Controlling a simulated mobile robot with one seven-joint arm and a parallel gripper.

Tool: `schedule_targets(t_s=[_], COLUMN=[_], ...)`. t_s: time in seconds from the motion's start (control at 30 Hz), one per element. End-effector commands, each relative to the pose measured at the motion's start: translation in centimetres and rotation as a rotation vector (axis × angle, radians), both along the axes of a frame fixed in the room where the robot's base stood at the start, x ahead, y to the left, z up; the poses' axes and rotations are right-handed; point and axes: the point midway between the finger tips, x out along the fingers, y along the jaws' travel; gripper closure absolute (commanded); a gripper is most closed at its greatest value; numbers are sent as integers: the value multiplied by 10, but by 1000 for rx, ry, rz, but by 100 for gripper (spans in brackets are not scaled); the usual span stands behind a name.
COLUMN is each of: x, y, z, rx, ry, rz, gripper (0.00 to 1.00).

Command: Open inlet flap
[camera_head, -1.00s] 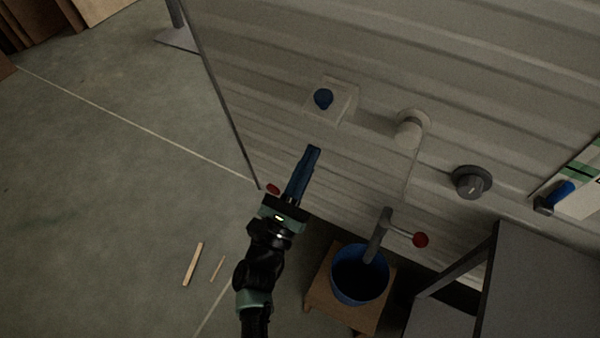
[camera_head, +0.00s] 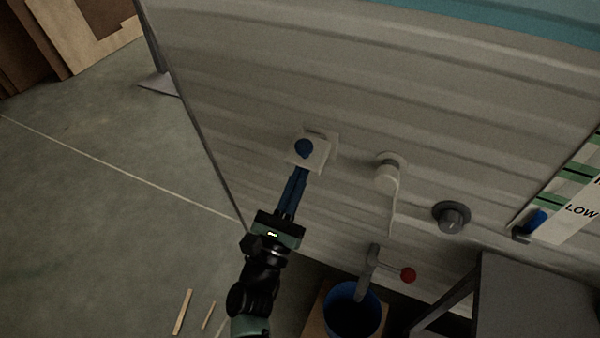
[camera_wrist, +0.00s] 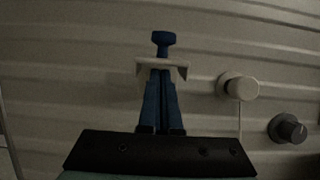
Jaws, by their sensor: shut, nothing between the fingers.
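A pale round fitting (camera_head: 388,172) with a hanging strip and a dark grey knob (camera_head: 452,216) sit to the right. Below are a grey tap with a red ball (camera_head: 408,275) and a blue bucket (camera_head: 352,310). A grey structure (camera_head: 520,295) stands at lower right. The floor at left is mostly clear.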

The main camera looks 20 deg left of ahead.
Motion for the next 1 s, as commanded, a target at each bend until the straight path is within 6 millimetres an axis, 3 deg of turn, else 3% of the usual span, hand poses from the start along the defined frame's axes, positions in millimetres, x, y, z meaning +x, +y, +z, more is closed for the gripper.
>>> schedule_targets(t_s=[1.0], x=[-5], y=[0], z=[14], rx=[6], ry=[142], rz=[0], gripper=[100])
